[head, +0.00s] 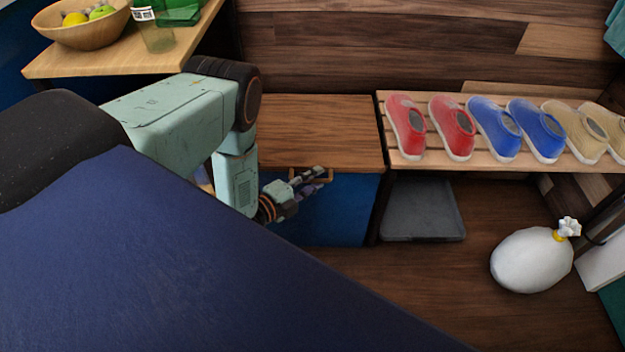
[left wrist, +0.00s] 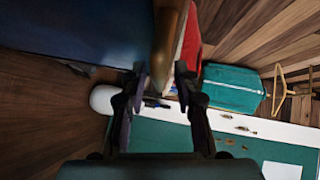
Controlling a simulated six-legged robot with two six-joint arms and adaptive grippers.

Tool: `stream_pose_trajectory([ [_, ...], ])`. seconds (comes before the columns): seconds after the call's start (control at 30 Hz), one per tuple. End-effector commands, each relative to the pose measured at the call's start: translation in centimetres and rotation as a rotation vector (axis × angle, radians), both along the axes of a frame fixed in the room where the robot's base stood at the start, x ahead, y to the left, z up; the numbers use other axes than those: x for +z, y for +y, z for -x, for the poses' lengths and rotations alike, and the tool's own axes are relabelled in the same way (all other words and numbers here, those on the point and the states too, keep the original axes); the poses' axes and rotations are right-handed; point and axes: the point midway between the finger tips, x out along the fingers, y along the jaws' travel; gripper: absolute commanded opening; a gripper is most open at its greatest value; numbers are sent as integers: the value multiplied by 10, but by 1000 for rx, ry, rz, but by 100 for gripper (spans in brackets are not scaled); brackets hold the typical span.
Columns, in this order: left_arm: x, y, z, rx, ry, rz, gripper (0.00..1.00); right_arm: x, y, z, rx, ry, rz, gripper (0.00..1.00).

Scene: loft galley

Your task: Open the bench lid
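The bench has a wooden lid (head: 320,130), which lies flat and closed over a blue front (head: 345,210). A wooden handle (head: 328,178) sticks out at the lid's front edge. My left gripper (head: 318,180) is at this handle, its fingers overlapping it in the head view. In the left wrist view the gripper (left wrist: 162,80) has its fingers apart, with a brown wooden edge (left wrist: 168,45) showing between and beyond them. I cannot tell whether the fingers touch the handle. My right gripper is not in view.
A slatted rack (head: 440,160) of red, blue and tan shoes adjoins the bench on the right, with a grey tray (head: 422,210) underneath. A white tied bag (head: 530,260) stands on the floor. A counter (head: 120,62) with a fruit bowl (head: 85,32) is at upper left.

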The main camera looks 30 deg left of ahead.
Motion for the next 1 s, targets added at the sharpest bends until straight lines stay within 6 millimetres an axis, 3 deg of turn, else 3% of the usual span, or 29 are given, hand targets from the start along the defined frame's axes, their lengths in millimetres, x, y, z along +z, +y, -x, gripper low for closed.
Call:
stream_pose_trajectory([
  [0.3, 0, 0, 0, 0, 0, 0, 1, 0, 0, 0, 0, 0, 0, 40],
  [1.0, 1, 0, 1, 0, 2, 1, 0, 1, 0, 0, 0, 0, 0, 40],
])
